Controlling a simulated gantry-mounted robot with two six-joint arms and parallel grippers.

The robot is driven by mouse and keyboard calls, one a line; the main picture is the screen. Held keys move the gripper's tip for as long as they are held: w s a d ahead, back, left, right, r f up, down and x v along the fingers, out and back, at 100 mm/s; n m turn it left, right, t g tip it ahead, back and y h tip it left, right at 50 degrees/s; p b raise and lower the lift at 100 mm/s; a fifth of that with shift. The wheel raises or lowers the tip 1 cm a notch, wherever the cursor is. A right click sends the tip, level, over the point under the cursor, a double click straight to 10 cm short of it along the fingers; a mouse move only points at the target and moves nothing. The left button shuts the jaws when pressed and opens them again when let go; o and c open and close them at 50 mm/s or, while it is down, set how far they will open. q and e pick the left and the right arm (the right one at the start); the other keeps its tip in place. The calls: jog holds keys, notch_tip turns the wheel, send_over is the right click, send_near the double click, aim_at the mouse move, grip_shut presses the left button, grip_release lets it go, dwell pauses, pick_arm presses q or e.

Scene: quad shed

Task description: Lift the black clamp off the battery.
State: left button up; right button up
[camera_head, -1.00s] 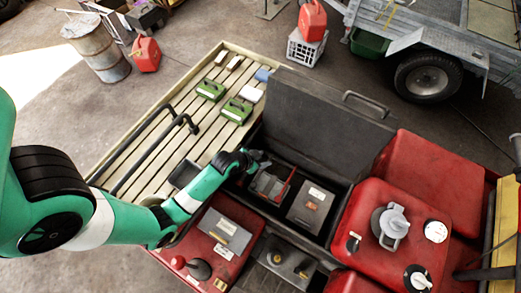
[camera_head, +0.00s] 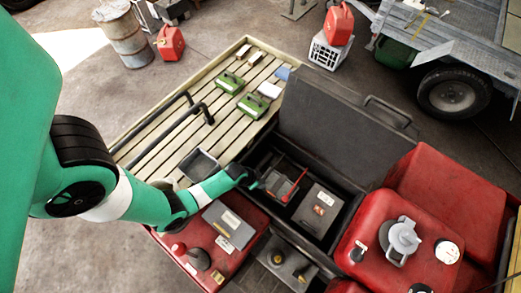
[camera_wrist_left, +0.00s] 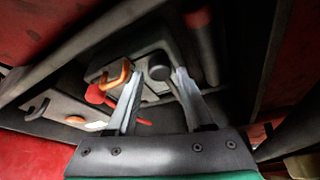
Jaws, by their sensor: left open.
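A dark grey battery-like box (camera_head: 318,210) with a pale label sits in the open black toolbox in the head view. Left of it is another dark unit with a red bar (camera_head: 297,186). My left gripper (camera_head: 262,183) is at the left side of that unit. In the left wrist view, my open left gripper (camera_wrist_left: 158,98) points at a dark casing (camera_wrist_left: 150,50). A dark round-ended part, possibly the black clamp (camera_wrist_left: 158,70), shows between the fingers, with no clear contact. An orange hook-like part (camera_wrist_left: 116,75) and a red part (camera_wrist_left: 95,94) lie left of it. My right gripper is not seen.
The toolbox's raised lid (camera_head: 335,125) stands behind the opening. Red fuel containers (camera_head: 400,240) crowd the right, and a red case (camera_head: 225,240) is in front. A slatted rack (camera_head: 150,150) with green cases lies left. The toolbox walls leave little room around the gripper.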

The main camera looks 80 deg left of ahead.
pick_arm(q)
jog(key=shift+w+f, duration=0.2)
jog(key=shift+f, duration=0.4)
grip_shut()
dwell(1.0)
